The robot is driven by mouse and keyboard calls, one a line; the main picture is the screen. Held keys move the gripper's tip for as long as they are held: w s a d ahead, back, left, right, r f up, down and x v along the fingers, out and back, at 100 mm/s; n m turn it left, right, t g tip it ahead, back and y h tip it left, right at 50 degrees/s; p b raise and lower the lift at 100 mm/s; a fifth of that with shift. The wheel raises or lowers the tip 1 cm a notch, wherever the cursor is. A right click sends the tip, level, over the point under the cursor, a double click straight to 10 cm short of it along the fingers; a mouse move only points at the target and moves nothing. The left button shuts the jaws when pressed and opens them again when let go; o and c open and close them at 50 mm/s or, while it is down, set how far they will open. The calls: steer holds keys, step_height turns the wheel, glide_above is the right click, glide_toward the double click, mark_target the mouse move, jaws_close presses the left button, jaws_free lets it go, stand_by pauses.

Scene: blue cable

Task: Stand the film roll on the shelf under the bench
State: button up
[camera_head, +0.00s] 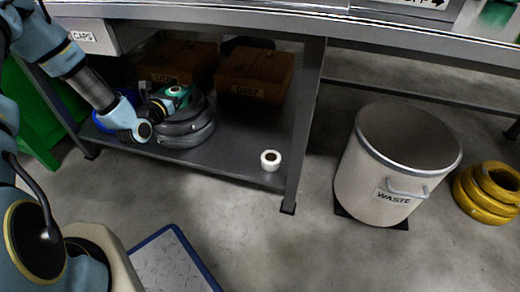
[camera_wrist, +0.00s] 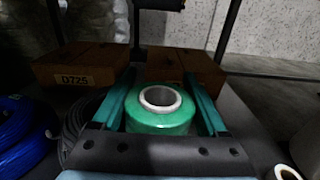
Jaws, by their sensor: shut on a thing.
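My gripper (camera_head: 160,103) reaches in under the bench and is shut on a green film roll (camera_head: 176,91). In the wrist view the green roll (camera_wrist: 160,121) sits between the two fingers (camera_wrist: 160,80), its pale hollow core facing the camera. In the head view the roll appears above or in front of a stack of dark coils (camera_head: 187,131); I cannot tell whether it touches them. The lower shelf (camera_head: 235,153) is a dark grey board.
Two brown boxes (camera_head: 255,72) stand at the shelf's back. A blue coil (camera_head: 104,122) lies at the left. The bench leg (camera_head: 305,120) bounds the shelf at right. A waste bin (camera_head: 385,180) and yellow coils (camera_head: 490,190) stand beyond. The shelf's right front is mostly bare.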

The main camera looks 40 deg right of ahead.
steer(key=s+d+f+m+g+h+b, duration=0.1)
steer(key=s+d+f+g+b, duration=0.15)
steer(key=s+d+b, duration=0.4)
steer(key=s+d+f+m+g+h+b, duration=0.15)
steer(key=s+d+f, duration=0.25)
steer(key=d, duration=0.6)
steer(key=s+d+f+m+g+b, duration=0.25)
steer(key=s+d, duration=0.25)
steer(key=d, duration=0.3)
steer(key=shift+n+t, duration=0.35)
steer(key=shift+n, duration=0.05)
step_height(320, 180, down, 11)
steer(key=b, duration=0.7)
steer(key=shift+r, duration=0.35)
steer(key=o, duration=1.5)
steer(key=shift+c, duration=0.2)
